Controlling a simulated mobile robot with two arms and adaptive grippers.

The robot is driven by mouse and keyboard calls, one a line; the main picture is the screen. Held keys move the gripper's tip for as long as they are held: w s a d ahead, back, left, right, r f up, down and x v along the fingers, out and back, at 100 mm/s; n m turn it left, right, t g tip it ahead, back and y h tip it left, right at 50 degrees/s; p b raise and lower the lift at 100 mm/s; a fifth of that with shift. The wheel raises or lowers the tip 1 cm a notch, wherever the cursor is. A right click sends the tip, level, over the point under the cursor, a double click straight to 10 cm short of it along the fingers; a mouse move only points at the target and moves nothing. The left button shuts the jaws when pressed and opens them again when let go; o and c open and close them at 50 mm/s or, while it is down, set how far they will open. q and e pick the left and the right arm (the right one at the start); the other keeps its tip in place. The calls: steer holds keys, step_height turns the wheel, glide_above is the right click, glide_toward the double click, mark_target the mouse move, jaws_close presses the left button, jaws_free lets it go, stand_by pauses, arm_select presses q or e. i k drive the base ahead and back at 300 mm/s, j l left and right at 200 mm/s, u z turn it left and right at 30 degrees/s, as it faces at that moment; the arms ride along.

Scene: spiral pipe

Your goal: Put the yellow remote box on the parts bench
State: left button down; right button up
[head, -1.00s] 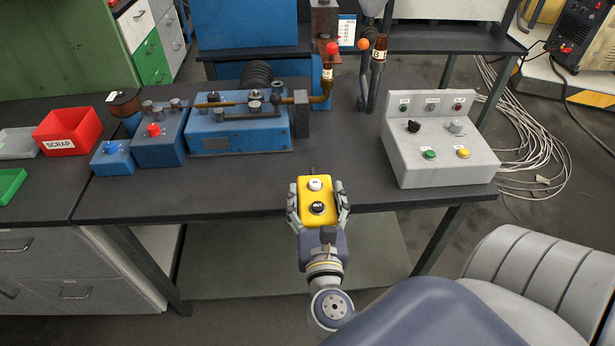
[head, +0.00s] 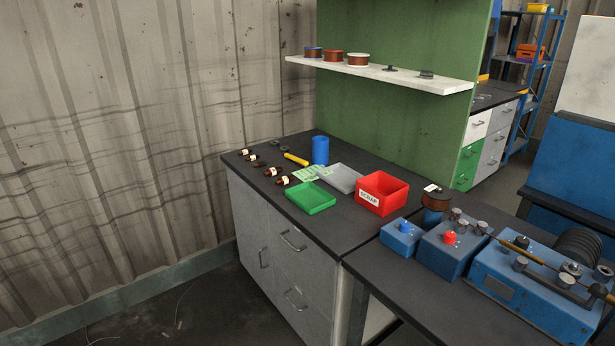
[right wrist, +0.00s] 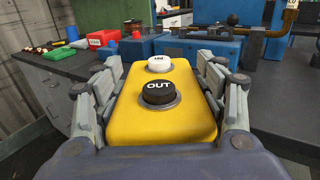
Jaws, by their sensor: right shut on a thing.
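The yellow remote box (right wrist: 120,122) fills the middle of the right wrist view, with a black OUT button and a white button on top. My right gripper (right wrist: 160,95) is shut on it, with one finger along each side. Neither the box nor my grippers show in the head view. The parts bench, which I take to be the dark-topped bench with grey drawers (head: 360,222), stands in the middle of the head view. It also shows at the left of the right wrist view (right wrist: 60,68).
On the bench are a red SCRAP bin (head: 383,193), a green tray (head: 310,198), a grey tray (head: 340,178), a blue cup (head: 320,150) and several small parts. A blue machine (head: 530,300) stands on the adjoining table. A shelf (head: 385,75) overhangs the bench's back.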

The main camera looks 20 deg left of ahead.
mark_target(337, 219)
steer(key=i+j, duration=0.15)
steer(key=j, duration=0.25)
steer(key=i+j, duration=0.2)
steer(key=j, duration=0.2)
steer(key=i+j, duration=0.15)
steer(key=j, duration=0.25)
steer(key=i+j, duration=0.2)
steer(key=j, duration=0.2)
steer(key=i+j, duration=0.15)
steer(key=j, duration=0.25)
steer(key=i+j, duration=0.2)
steer(key=j, duration=0.2)
steer(key=i+j, duration=0.15)
steer(key=j, duration=0.25)
